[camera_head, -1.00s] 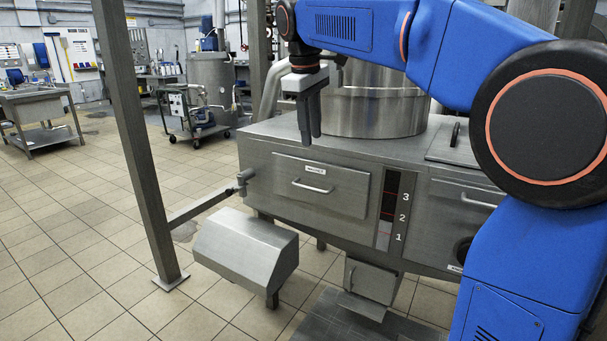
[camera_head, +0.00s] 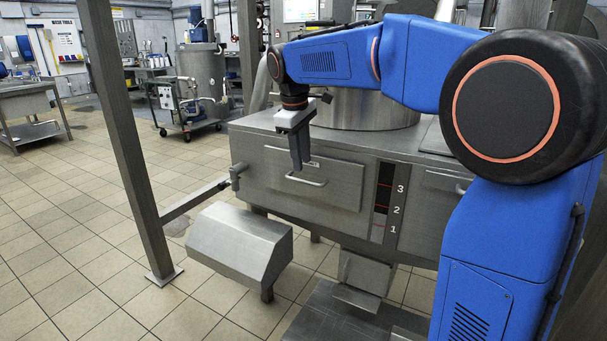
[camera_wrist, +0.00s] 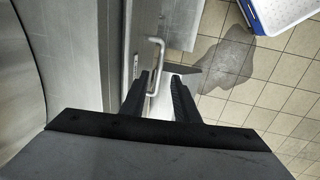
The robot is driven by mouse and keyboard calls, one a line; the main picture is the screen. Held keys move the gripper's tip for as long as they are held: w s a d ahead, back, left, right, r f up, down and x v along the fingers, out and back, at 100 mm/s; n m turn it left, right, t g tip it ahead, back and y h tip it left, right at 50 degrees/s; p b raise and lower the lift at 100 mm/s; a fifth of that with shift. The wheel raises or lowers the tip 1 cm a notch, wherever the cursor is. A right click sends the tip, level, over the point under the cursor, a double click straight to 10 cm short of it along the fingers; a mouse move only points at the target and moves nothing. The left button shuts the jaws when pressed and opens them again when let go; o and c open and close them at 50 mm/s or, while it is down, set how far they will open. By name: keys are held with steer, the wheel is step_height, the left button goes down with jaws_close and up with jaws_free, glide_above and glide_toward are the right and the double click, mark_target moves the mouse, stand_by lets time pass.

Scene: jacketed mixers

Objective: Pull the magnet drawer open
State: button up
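The drawer (camera_head: 342,188) is a flat steel front closed in the face of the steel machine, with a small label partly behind my gripper. Its bar handle (camera_head: 306,181) sits on the front, and the handle also shows in the wrist view (camera_wrist: 161,58). My gripper (camera_head: 298,168) points down in front of the drawer face, just above the handle in the head view. In the wrist view my gripper (camera_wrist: 162,76) has its two dark fingers apart, with the handle's near end appearing between them. Nothing is gripped; whether a finger touches the handle cannot be told.
A level window with numbers (camera_head: 388,200) is right of the drawer. A valve (camera_head: 236,174) juts from the machine's left corner. A steel hood (camera_head: 240,245) and a post (camera_head: 125,150) stand at front left. A blue-and-white crate (camera_wrist: 278,12) is on the floor. Open floor lies left.

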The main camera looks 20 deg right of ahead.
mark_target(304, 181)
steer(key=shift+w+d+f, duration=0.15)
steer(key=shift+f, duration=0.8)
steer(key=shift+w+d+f, duration=0.1)
steer(key=shift+f, duration=0.85)
steer(key=shift+w+d+f, duration=0.15)
steer(key=shift+f, duration=0.8)
jaws_close()
